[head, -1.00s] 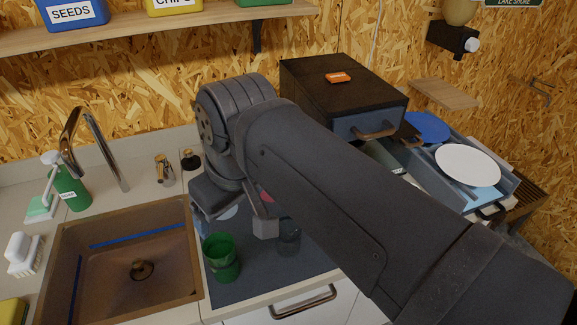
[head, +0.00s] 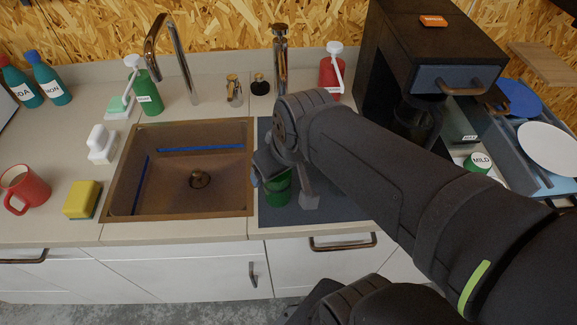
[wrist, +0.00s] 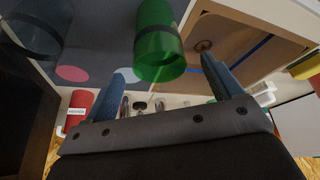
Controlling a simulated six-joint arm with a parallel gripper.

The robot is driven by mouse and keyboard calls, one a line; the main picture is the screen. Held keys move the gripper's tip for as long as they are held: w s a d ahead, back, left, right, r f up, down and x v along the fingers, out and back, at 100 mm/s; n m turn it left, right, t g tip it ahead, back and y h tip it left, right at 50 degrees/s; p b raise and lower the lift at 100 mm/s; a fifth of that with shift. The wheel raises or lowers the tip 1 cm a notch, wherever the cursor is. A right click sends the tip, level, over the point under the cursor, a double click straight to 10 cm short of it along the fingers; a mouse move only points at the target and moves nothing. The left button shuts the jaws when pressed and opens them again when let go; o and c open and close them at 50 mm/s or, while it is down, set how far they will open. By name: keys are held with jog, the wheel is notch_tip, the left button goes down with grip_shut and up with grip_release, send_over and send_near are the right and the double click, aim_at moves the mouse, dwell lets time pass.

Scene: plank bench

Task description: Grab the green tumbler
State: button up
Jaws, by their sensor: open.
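The green tumbler (head: 278,192) stands upright on the dark mat (head: 345,208) just right of the sink. My gripper (head: 285,186) is open at the tumbler, with one finger to its left and one to its right, partly covering it in the head view. In the wrist view the green tumbler (wrist: 158,48) shows just beyond and between the open fingertips of my gripper (wrist: 167,66). I cannot tell whether either finger touches it. Nothing is held.
A clear dark glass (wrist: 36,28) stands on the mat beside the tumbler. The copper sink (head: 125,195) lies left. A red dispenser (head: 331,75) and a green dispenser (head: 150,95) stand behind. A black cabinet (head: 390,60) is at right. The counter's front edge is close.

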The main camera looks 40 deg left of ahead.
jog(key=shift+x, duration=2.75)
jog(key=shift+d, duration=0.15)
jog(key=c, duration=1.1)
